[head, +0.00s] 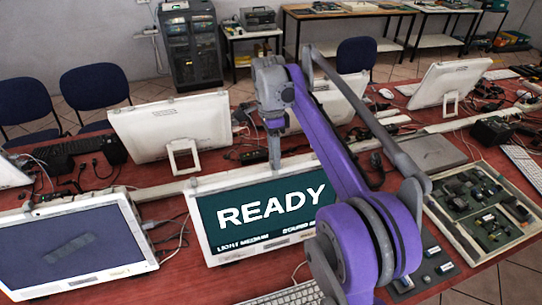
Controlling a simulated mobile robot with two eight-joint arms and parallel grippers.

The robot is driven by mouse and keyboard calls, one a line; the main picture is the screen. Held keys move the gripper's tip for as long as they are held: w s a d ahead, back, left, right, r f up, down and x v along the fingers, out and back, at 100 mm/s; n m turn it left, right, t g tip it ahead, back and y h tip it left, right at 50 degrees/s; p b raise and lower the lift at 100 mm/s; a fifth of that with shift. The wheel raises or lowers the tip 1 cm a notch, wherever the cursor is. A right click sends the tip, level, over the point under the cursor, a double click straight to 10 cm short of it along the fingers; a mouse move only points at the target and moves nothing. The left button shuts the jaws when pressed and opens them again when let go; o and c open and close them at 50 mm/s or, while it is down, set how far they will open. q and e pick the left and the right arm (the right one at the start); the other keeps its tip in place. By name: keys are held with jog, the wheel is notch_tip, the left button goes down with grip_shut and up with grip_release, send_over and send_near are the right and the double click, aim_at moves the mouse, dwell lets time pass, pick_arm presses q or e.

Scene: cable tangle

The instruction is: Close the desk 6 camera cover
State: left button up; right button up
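A white monitor (193,229) in the front middle shows "READY" on a dark green screen. My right arm reaches over it from the lower right, and my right gripper (275,160) points down at the middle of its top edge. The fingers look narrow and close together, but whether they are shut or touch the edge is too small to tell. The camera cover cannot be made out; the gripper hides that part of the top edge. No desk number is readable. My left gripper is not in view.
Another monitor (75,245) stands at the left, with more white monitors (172,125) behind. A board of electronic parts (484,212) lies at the right. Cables and a keyboard (290,296) lie on the red desk (185,280). Blue chairs (95,87) stand beyond.

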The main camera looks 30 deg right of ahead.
jog(key=o, duration=0.3)
jog(key=shift+d, duration=0.1)
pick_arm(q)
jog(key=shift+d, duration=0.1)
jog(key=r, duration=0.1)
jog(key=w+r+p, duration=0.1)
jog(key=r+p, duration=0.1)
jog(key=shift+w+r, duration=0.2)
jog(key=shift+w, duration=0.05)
pick_arm(e)
jog(key=v, duration=1)
jog(key=shift+r, duration=0.4)
